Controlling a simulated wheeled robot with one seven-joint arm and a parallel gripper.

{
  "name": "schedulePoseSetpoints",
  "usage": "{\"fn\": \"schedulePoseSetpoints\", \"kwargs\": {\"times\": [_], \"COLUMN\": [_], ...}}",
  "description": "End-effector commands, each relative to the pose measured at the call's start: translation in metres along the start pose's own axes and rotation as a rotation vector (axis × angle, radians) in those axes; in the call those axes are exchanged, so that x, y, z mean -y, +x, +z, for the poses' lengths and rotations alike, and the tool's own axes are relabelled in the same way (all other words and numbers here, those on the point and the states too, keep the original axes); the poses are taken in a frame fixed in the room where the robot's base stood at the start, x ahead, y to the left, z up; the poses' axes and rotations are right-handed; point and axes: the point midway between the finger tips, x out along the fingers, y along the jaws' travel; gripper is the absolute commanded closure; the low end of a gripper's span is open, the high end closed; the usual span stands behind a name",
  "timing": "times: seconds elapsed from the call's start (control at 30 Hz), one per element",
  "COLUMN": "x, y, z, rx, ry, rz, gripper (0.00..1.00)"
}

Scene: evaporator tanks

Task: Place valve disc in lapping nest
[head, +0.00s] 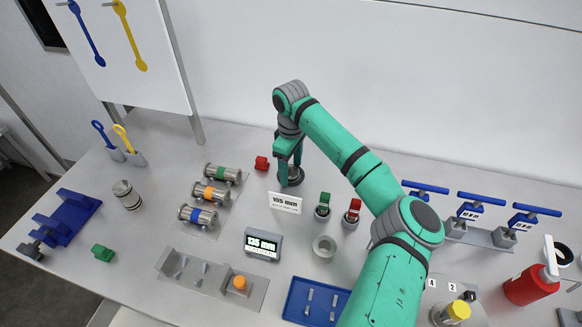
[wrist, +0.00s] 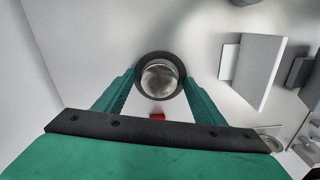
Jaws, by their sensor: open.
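A round metal piece with a dark rim, which looks like the valve disc (wrist: 160,80), is between my gripper's fingertips in the wrist view. In the head view this disc (head: 295,179) is low at the table, partly hidden by the fingers. My gripper (head: 289,172) points down over it, open, with a finger on either side; I cannot tell whether either touches it. In the wrist view my gripper (wrist: 159,82) shows small gaps beside the rim. A grey ring-shaped cup (head: 324,247), possibly the lapping nest, stands empty nearer the front.
A white "135 mm" card (head: 285,203) stands just in front of my gripper. Small green-topped (head: 323,205) and red-topped (head: 352,211) pieces stand to the right. A display box (head: 263,245) and a blue tray (head: 313,303) lie nearer the front.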

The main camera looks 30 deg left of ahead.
Motion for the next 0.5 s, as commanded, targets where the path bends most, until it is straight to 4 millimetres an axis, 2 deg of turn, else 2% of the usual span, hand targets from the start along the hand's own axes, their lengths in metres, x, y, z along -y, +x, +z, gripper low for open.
{"fn": "schedulePoseSetpoints", "kwargs": {"times": [0.1, 0.23, 0.5], "x": [0.001, 0.0, 0.001], "y": [-0.001, -0.013, -0.069], "z": [-0.001, 0.0, -0.002], "rx": [0.001, 0.001, -0.001], "ry": [-0.002, -0.001, -0.002], "rz": [-0.002, 0.002, 0.001], "gripper": [0.36, 0.36, 0.36]}}
